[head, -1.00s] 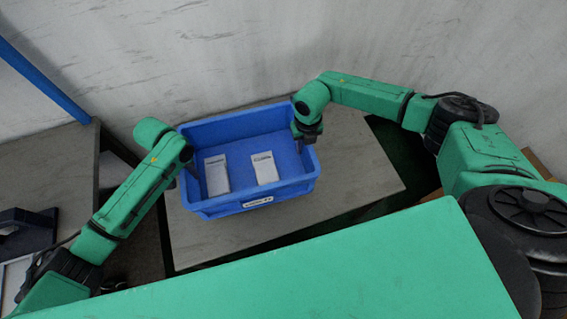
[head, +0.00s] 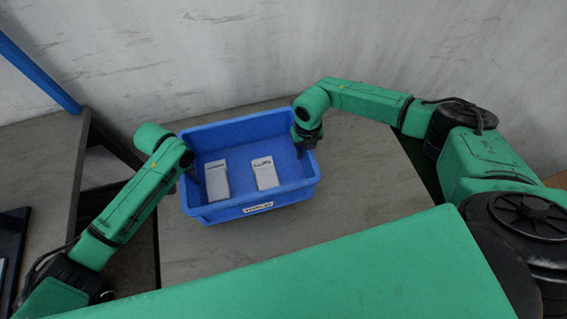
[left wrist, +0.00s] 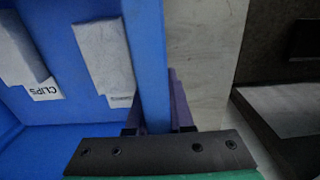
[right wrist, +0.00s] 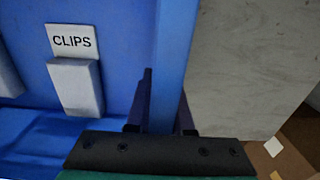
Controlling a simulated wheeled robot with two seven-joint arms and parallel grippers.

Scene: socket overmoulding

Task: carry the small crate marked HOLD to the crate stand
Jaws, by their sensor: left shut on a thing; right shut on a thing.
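A blue open crate (head: 240,207) is in the middle of the head view, over a grey tabletop. Its front label is too small to read, so I cannot tell if it says HOLD. Two pale grey blocks (head: 217,182) (head: 265,175) lie inside. My left gripper (head: 191,174) is shut on the crate's left wall, which shows between the fingers in the left wrist view (left wrist: 150,60). My right gripper (head: 303,150) is shut on the right wall, seen in the right wrist view (right wrist: 172,60). I cannot tell how far the crate is above the tabletop.
The grey tabletop (head: 350,190) has bare room right of the crate. A second grey surface (head: 40,160) is at the left, with a dark gap between them and a dark object (head: 12,235) at its edge. A blue post (head: 35,70) and a pale wall (head: 230,50) stand behind.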

